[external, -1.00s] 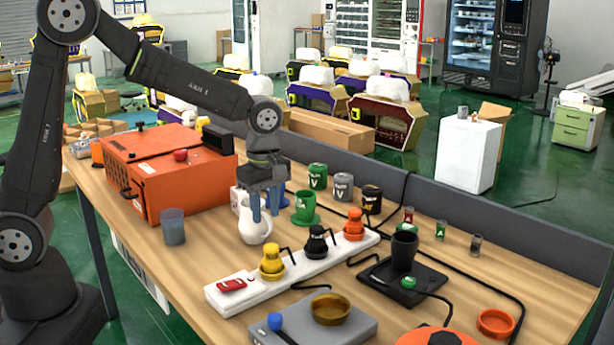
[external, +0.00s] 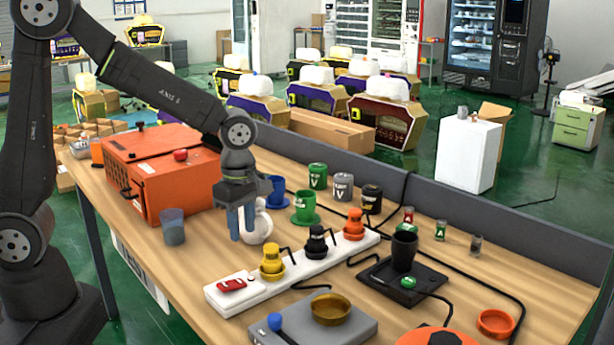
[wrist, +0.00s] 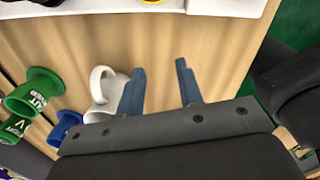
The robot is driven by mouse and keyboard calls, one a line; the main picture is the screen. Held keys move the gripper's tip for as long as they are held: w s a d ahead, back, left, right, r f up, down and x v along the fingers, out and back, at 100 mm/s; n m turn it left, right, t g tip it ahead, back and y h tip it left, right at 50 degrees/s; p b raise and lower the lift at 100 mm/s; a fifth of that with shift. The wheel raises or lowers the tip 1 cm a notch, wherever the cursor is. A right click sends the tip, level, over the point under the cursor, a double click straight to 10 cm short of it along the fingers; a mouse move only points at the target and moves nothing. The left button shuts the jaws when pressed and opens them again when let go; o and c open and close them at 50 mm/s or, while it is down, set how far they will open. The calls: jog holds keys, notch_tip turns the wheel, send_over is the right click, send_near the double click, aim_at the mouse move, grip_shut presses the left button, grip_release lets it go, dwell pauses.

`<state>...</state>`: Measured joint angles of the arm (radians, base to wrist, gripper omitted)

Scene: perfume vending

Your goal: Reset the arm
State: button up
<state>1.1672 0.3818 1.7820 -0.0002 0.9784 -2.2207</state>
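My gripper (external: 241,222) points down above the table, between the orange box and the white pitcher. In the wrist view my gripper (wrist: 161,92) shows two blue fingers set well apart with only bare wood between them, so it is open and empty. The white pitcher (external: 262,228) stands upright just right of the fingers and is partly hidden by them. It also shows in the wrist view (wrist: 103,105), beside one finger; I cannot tell whether they touch.
A blue cup (external: 277,190) and a green cup (external: 305,206) stand behind the pitcher. The white power strip (external: 250,289) with several coloured plugs lies in front. Bare table (external: 195,262) lies at front left.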

jog(key=a+f, duration=0.1)
jog(key=w+a+f+n, duration=0.1)
jog(key=shift+w+a+f, duration=0.1)
jog(key=shift+w+f, duration=0.1)
jog(key=shift+f, duration=0.15)
jog(key=shift+w+a+r+h, duration=0.15)
jog(key=shift+w+a+h, duration=0.05)
jog(key=shift+a+h, duration=0.1)
jog(key=shift+w+a+r+g+h, duration=0.2)
jog(key=shift+a+r+g+h, duration=0.15)
jog(key=shift+a+r+h, duration=0.25)
jog(key=shift+w+a+r+g+h, duration=0.15)
jog(key=shift+a+r+g+h, duration=0.25)
jog(key=shift+h, duration=0.4)
